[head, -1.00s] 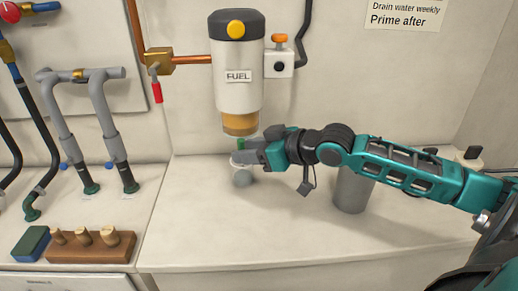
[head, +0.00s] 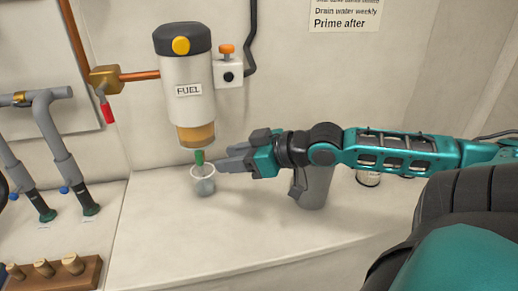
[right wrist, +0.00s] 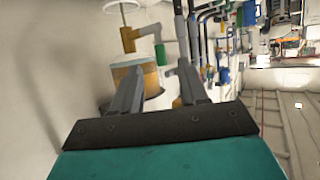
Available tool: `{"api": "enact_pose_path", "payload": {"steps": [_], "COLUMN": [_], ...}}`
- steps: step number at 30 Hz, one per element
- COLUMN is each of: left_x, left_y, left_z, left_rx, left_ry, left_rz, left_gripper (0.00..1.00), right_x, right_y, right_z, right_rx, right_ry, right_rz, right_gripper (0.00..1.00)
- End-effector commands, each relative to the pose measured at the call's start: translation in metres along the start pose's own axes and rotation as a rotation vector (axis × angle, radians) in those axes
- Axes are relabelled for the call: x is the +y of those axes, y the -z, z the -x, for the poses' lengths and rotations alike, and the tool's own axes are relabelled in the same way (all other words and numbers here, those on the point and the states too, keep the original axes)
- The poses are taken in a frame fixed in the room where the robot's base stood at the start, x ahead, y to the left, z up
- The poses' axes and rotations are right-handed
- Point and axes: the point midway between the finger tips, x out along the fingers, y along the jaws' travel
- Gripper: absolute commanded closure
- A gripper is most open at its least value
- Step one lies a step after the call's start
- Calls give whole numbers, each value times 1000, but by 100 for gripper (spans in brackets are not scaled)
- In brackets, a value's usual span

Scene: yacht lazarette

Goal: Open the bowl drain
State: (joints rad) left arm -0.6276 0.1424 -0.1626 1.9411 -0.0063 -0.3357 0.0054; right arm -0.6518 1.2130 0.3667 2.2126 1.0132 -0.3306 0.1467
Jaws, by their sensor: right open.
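The white fuel filter (head: 186,85) hangs on the wall with an amber bowl (head: 196,134) at its bottom. The green drain handle (head: 199,157) hangs under the bowl. A clear cup (head: 204,186) stands on the counter below it. My right gripper (head: 224,158) is open and empty just right of the handle, fingers pointing left. In the right wrist view, the green handle (right wrist: 160,54) shows between the directions of the two fingers, beside a brass fitting (right wrist: 128,40) and the amber bowl (right wrist: 150,77). Contact cannot be seen. My left gripper is not in view.
A grey cylinder (head: 313,186) stands on the counter behind my right arm, with a small jar (head: 368,178) farther right. A brass valve with a red handle (head: 106,112) is left of the filter. The front counter (head: 240,230) is clear.

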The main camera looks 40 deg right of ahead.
Motion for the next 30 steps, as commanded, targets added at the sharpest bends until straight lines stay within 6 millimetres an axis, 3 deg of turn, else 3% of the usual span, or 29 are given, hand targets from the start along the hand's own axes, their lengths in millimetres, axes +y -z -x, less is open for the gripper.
{"api": "enact_pose_path", "payload": {"steps": [19,30], "left_x": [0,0], "left_y": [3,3], "left_z": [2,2], "left_rx": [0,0], "left_ry": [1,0], "left_rz": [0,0], "left_gripper": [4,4], "right_x": [0,0], "right_y": [-1,0], "right_z": [52,60], "right_rx": [-3,-1], "right_ry": [-2,-1], "right_rz": [-5,2], "right_gripper": [57,57]}}
